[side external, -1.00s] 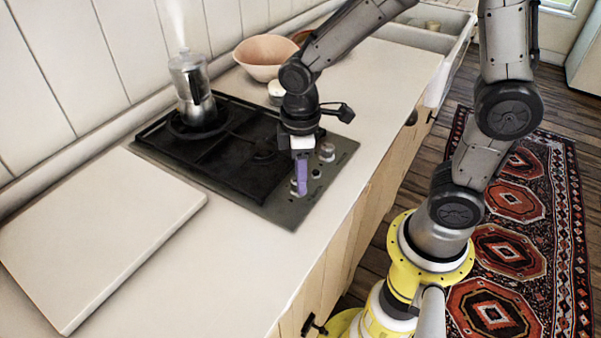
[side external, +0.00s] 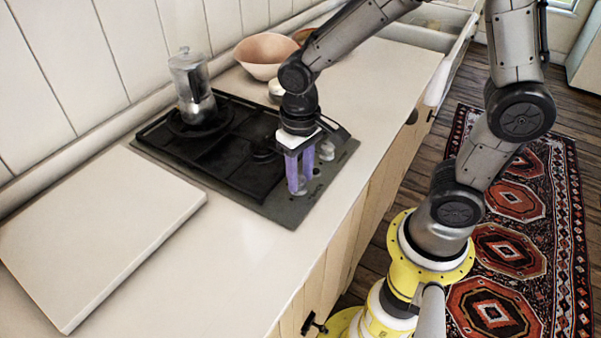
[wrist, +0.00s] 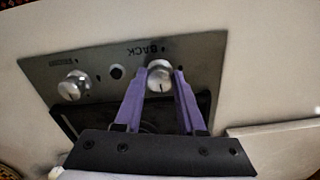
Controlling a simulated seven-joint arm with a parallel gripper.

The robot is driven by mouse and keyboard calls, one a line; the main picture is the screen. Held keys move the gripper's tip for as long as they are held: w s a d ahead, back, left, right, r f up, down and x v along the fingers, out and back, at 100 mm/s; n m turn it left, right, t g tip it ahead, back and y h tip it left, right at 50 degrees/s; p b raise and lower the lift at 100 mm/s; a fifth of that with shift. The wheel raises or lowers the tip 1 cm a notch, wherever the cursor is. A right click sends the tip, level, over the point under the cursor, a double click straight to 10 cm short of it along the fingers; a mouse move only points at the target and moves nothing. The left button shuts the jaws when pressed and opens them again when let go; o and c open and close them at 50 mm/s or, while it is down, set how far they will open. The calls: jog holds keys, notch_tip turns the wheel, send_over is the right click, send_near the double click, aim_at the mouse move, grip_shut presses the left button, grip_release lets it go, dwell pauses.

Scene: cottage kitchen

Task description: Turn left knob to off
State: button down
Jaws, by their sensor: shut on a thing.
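The left knob (wrist: 160,80) is a silvery round knob with a dark pointer line, by the upside-down word BACK on the hob's metal panel. My gripper (side external: 298,187) points down at the near end of the hob, its purple fingers on either side of this knob and shut on it. In the wrist view the fingers reach the knob's two sides; in the side view they mostly hide it. The pointer line runs toward the gripper's base in the wrist view. The other knob (wrist: 73,86) stands apart, untouched.
A moka pot (side external: 194,92) stands on the hob's far burner, with no clear steam. The hob (side external: 285,213) lies in a pale worktop. A white board (side external: 95,235) lies left of it. A bowl (side external: 265,55) stands behind. A small round button (wrist: 116,71) sits between the knobs.

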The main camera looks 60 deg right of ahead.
aim_at(300, 179)
jog(key=shift+r+m, duration=0.1)
jog(key=shift+m, duration=0.4)
jog(key=c, duration=0.5)
grip_release()
notch_tip(300, 179, up, 14)
dwell(0.4)
